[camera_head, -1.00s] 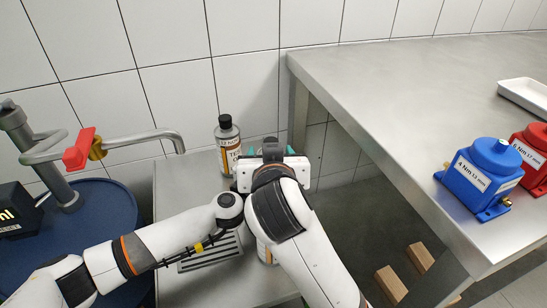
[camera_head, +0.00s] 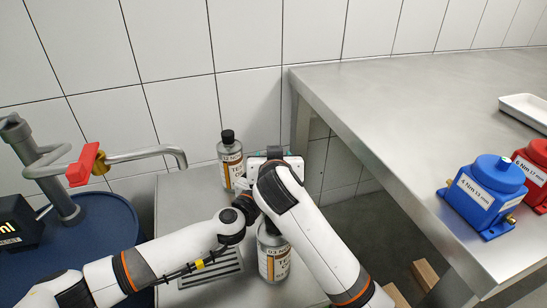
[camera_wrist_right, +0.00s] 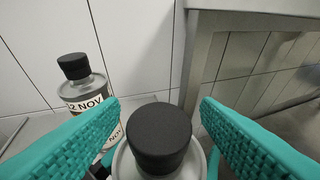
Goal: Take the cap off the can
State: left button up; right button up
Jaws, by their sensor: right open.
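The near can (camera_head: 274,262) is silver with a white and orange label and stands upright on the metal surface; my right arm hides its top in the head view. In the right wrist view its black cap (camera_wrist_right: 159,138) is between the teal fingers of my right gripper (camera_wrist_right: 160,105), with a visible gap on each side. My right gripper is open. My left gripper (camera_head: 247,207) is beside the near can's upper part, and its fingers are mostly hidden. A second can (camera_head: 230,163) with a black cap stands behind, near the wall.
A steel table (camera_head: 400,100) with a blue pump (camera_head: 487,190), a red pump (camera_head: 530,165) and a white tray (camera_head: 527,108) is on the right. A blue drum (camera_head: 100,225) with a pipe and red-handled valve (camera_head: 85,165) is on the left. A tiled wall closes the back.

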jog(key=c, duration=1.2)
jog(key=shift+r, duration=1.1)
jog(key=shift+r, duration=2)
pick_arm(q)
jog(key=o, duration=1.5)
